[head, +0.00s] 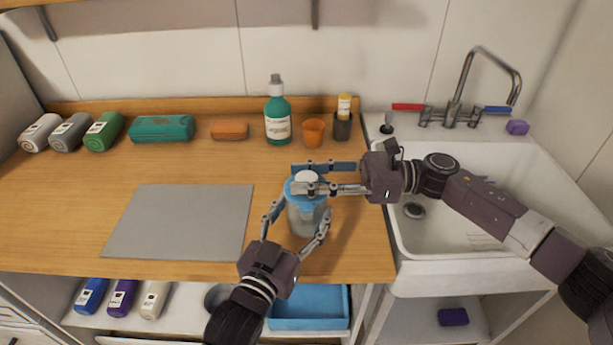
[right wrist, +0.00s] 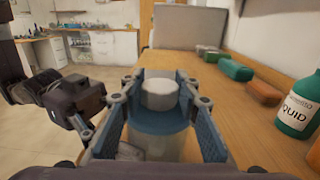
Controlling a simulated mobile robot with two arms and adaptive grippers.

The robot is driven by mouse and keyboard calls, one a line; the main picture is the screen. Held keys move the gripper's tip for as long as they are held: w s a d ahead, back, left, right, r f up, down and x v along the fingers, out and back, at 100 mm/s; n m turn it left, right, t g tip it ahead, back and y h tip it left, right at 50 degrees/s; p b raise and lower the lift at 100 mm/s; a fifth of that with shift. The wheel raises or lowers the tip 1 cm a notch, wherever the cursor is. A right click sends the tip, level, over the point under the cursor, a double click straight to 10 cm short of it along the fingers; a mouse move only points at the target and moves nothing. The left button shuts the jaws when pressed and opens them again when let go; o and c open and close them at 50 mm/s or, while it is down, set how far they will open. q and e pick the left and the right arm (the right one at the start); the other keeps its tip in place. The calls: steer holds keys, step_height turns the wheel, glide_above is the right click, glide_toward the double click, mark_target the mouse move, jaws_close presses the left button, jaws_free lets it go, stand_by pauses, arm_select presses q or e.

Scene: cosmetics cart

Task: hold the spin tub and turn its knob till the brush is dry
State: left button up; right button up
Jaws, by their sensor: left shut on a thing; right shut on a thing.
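The spin tub (head: 306,216) stands upright near the counter's front edge, with a clear grey body, a blue lid and a white knob (head: 306,177) on top. My left gripper (head: 297,220) reaches from the front, its fingers shut around the tub's body. My right gripper (head: 318,179) comes in from the right at lid height, its fingers on both sides of the knob. In the right wrist view the white knob (right wrist: 160,94) sits between the blue finger pads above the lid. I cannot make out the brush; the inside of the tub is unclear.
A grey mat (head: 180,222) lies left of the tub. Behind stand a green bottle (head: 278,125), an orange cup (head: 313,133) and a dark cup (head: 342,127) holding a yellow-capped item. The sink (head: 480,270) is at right. A blue tray (head: 310,308) sits on the shelf below.

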steer(key=shift+f+t, duration=0.1)
steer(key=shift+t, duration=0.3)
steer(key=shift+c, duration=0.3)
steer(key=shift+m+t, duration=0.7)
steer(key=shift+m, duration=0.1)
steer(key=m+t+h, duration=0.1)
steer(key=t, duration=0.1)
steer(key=m+t, duration=0.2)
steer(key=t, duration=0.1)
steer(key=shift+s+h, duration=0.1)
steer(key=shift+h, duration=0.3)
steer(key=m+t+h, duration=0.1)
steer(key=m+t, duration=0.1)
steer(key=m+t+h, duration=0.2)
steer(key=t, duration=0.1)
steer(key=shift+a+r, duration=0.2)
steer(key=m+t+h, duration=0.4)
steer(key=h, duration=0.1)
steer(key=shift+f+m+t+h, duration=0.1)
steer(key=shift+m+t+h, duration=0.2)
steer(key=shift+m, duration=0.1)
steer(key=shift+d+m+t+h, duration=0.1)
steer(key=shift+m+t+h, duration=0.25)
steer(key=shift+m+h, duration=0.75)
steer(key=shift+m+t+h, duration=0.35)
steer(key=shift+m+h, duration=0.25)
steer(key=shift+h, duration=1)
steer(key=shift+d, duration=0.1)
steer(key=o, duration=1.2)
